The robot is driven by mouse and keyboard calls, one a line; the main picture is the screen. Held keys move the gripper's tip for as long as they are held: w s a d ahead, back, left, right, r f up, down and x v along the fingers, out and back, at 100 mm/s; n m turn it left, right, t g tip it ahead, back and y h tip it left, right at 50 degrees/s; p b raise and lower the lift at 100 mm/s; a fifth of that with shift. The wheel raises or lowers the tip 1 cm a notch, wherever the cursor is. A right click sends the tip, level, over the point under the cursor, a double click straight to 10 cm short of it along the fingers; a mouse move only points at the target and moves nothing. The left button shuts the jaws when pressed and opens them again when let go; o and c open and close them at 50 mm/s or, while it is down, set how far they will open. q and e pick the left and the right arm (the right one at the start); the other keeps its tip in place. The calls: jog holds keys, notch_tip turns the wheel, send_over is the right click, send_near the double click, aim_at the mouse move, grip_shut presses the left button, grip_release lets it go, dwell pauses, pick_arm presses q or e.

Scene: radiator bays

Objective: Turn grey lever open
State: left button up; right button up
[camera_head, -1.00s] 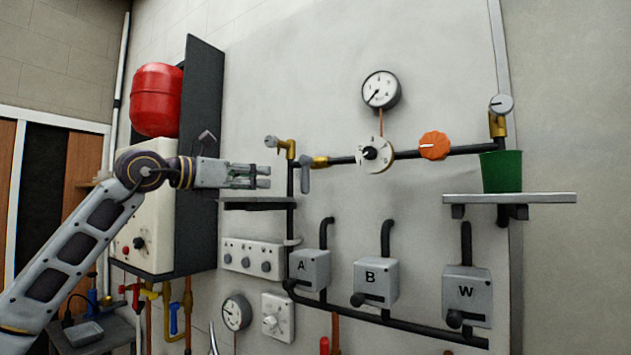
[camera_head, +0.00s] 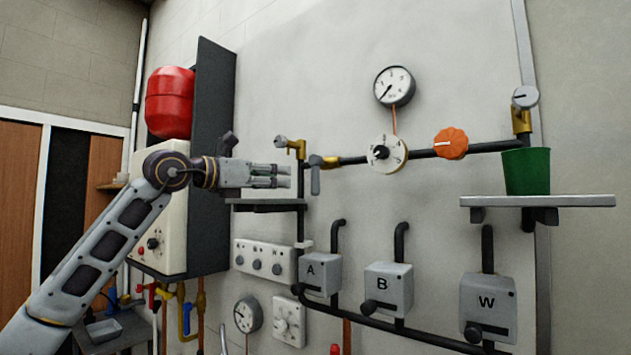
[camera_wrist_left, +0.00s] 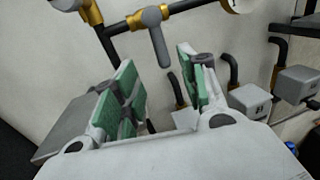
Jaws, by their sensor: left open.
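The grey lever (camera_head: 315,178) hangs straight down from a brass valve (camera_head: 324,162) at the left end of the dark horizontal pipe. In the left wrist view the grey lever (camera_wrist_left: 158,40) shows beyond the fingers, its lower end between them in the picture. My left gripper (camera_head: 288,176) is open and empty, just left of the lever and apart from it. Its green finger pads also show in the left wrist view (camera_wrist_left: 160,80). My right gripper is not in view.
A brass fitting with a grey knob (camera_head: 281,142) sits just above my gripper. A small dark shelf (camera_head: 265,205) lies below it. The white dial (camera_head: 387,154), orange knob (camera_head: 451,143) and green pot (camera_head: 526,171) are to the right. Boxes A, B and W hang below.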

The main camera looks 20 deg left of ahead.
aim_at(312, 179)
pick_arm(q)
jog(key=p+x, duration=0.4)
jog(key=x, duration=0.7)
jog(key=shift+w+d+r, duration=0.1)
jog(key=shift+r, duration=0.1)
jog(key=shift+p+x, duration=0.45)
jog(key=shift+x, duration=0.45)
jog(key=shift+f, duration=0.1)
grip_shut()
